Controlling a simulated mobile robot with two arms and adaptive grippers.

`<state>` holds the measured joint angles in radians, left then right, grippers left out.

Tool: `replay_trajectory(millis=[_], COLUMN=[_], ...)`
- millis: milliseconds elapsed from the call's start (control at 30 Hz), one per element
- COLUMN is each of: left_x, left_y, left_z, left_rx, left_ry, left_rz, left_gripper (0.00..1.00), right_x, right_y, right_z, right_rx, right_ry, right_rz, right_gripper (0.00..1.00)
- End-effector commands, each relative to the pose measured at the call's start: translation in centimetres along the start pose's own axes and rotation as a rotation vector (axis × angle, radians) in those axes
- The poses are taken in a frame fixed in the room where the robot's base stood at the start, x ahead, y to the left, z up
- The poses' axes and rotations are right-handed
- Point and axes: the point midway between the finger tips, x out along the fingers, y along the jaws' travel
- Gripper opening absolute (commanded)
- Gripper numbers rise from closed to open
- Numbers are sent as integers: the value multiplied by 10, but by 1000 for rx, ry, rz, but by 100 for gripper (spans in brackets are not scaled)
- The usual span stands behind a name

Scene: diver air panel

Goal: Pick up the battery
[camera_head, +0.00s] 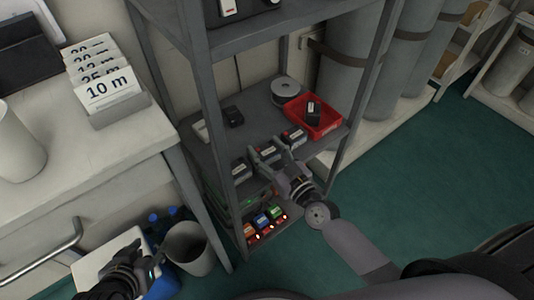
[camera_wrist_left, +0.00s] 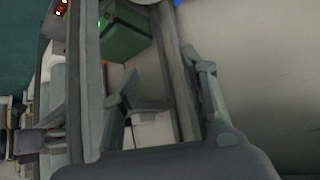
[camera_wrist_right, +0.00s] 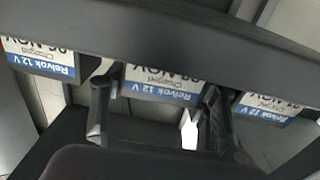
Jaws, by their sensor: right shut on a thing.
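Three dark batteries with white-and-blue labels stand in a row at the front of the middle shelf board (camera_head: 218,145). My right gripper (camera_head: 274,155) is at the middle battery (camera_head: 267,153). In the right wrist view its fingers (camera_wrist_right: 153,105) are shut on this battery (camera_wrist_right: 160,82), whose upside-down label reads "Relvok 12 V". The left battery (camera_head: 238,170) and the right battery (camera_head: 293,136) stand beside it, apart from the fingers. I cannot tell whether the held battery touches the shelf. My left gripper (camera_head: 130,268) is low beside the desk; its fingers (camera_wrist_left: 165,85) are apart and empty.
A red bin (camera_head: 328,119) with a dark battery (camera_head: 313,110) in it stands behind the row, near a grey reel (camera_head: 285,92). Coloured units with lights (camera_head: 262,219) sit on the bottom shelf. Shelf posts (camera_head: 213,110) flank the opening. A grey waste bin (camera_head: 189,249) stands below.

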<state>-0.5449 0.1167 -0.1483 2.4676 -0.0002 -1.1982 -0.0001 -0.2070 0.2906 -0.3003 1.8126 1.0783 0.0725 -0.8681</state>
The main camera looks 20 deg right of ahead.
Motion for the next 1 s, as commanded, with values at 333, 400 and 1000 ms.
replay_trajectory(millis=[333, 400, 1000], left_x=[0, 0, -29], left_y=[0, 0, -8], left_z=[0, 0, 62], left_rx=[0, 0, -10], left_ry=[0, 0, -317], left_rz=[0, 0, -18], left_gripper=[40, 40, 40], right_x=[0, 0, 0], right_y=[0, 0, 0], right_z=[-1, -1, -27], right_rx=[-1, -1, 1], right_ry=[3, 3, 4], right_rz=[1, 1, 1], right_gripper=[12, 12, 12])
